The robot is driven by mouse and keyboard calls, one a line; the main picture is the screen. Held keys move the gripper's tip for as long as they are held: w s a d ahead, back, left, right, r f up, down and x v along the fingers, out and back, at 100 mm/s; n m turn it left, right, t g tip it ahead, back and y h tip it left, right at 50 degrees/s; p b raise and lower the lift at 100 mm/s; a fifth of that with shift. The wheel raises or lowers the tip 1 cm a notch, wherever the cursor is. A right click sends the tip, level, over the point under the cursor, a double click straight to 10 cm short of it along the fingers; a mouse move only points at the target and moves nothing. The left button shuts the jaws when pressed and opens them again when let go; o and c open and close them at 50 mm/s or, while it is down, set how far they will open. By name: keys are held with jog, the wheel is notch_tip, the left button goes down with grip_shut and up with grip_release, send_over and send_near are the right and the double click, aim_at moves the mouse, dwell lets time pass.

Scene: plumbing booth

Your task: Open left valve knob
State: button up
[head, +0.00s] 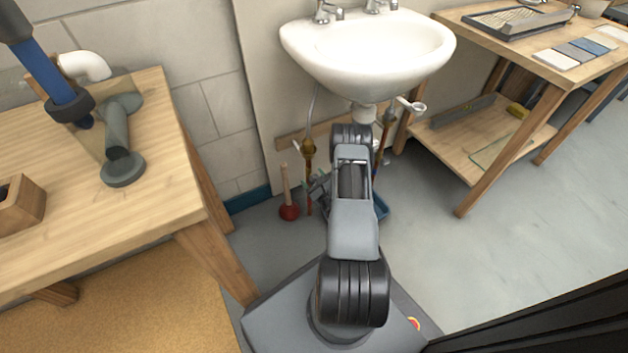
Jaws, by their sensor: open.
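The left valve (308,147) is a brass fitting on the copper pipe under the left side of the white sink (367,62). A thin grey hose runs up from it to the sink. Its knob is too small to make out clearly. My gripper (318,187) shows partly at the left of my arm, below the left valve and in front of the pipe. It is open, appears empty and looks apart from the valve. My arm hides part of the gripper and the middle of the space under the sink.
A second valve (388,116) sits on the right pipe. A red plunger (288,211) stands on the floor left of the pipes. A blue tray (381,207) is partly behind my arm. Wooden tables stand left (165,215) and right (548,72). The floor at right is clear.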

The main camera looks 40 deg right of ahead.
jog(key=s+a+p, duration=0.2)
jog(key=s+p, duration=0.2)
jog(key=s, duration=0.9)
jog(key=shift+s, duration=0.35)
jog(key=shift+d+r, duration=0.1)
jog(key=w+m, duration=0.2)
jog(key=w, duration=0.2)
jog(key=w+d+m+p, duration=0.1)
jog(key=w+m, duration=0.1)
jog(key=w, duration=0.2)
jog(key=w+m, duration=0.2)
jog(key=w, duration=0.3)
jog(key=shift+d+p, duration=0.3)
jog(key=shift+d, duration=0.05)
jog(key=c, duration=0.9)
